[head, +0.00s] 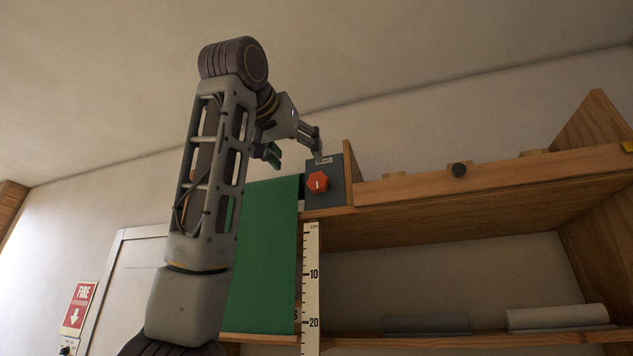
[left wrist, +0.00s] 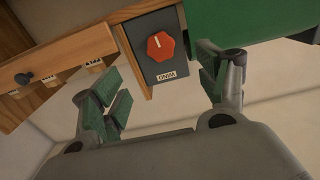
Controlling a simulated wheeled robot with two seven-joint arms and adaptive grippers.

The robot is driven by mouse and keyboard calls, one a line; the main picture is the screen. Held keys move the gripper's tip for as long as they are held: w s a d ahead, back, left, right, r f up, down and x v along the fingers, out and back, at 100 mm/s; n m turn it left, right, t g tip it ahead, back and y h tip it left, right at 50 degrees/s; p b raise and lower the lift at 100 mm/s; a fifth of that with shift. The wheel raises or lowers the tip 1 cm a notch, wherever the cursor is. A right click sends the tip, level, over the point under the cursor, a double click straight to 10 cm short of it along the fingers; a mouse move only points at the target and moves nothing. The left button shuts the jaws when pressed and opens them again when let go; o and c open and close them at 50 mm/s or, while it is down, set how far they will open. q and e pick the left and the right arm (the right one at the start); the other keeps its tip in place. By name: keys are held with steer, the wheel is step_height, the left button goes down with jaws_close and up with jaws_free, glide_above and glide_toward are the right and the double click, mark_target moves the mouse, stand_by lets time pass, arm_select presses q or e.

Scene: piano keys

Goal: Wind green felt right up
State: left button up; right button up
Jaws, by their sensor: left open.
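The green felt (head: 264,260) hangs as a flat sheet beside a ruler (head: 311,290). Its lower edge is a little below the 20 mark. It also shows in the left wrist view (left wrist: 255,20). A red knob (head: 317,183) with a white pointer mark sits on a dark box at the shelf's left end, right of the felt's top. My left gripper (head: 294,152) is open and empty, above and near the box. In the left wrist view the red knob (left wrist: 160,46) lies beyond the green-padded fingers, between them and not touched. My right gripper is not in view.
A grey roll (head: 427,323) and a pale roll (head: 557,317) lie on the lower shelf. A wooden upright stands close beside the box. The wall above is clear.

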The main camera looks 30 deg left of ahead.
mark_target(317, 182)
arm_select(q)
steer(key=shift+w, duration=0.1)
steer(key=p+x, duration=0.3)
steer(key=x, duration=0.8)
steer(key=shift+w+r+p, duration=0.1)
steer(key=shift+w+p, duration=0.3)
steer(key=shift+x, duration=0.9)
steer(key=c, duration=1)
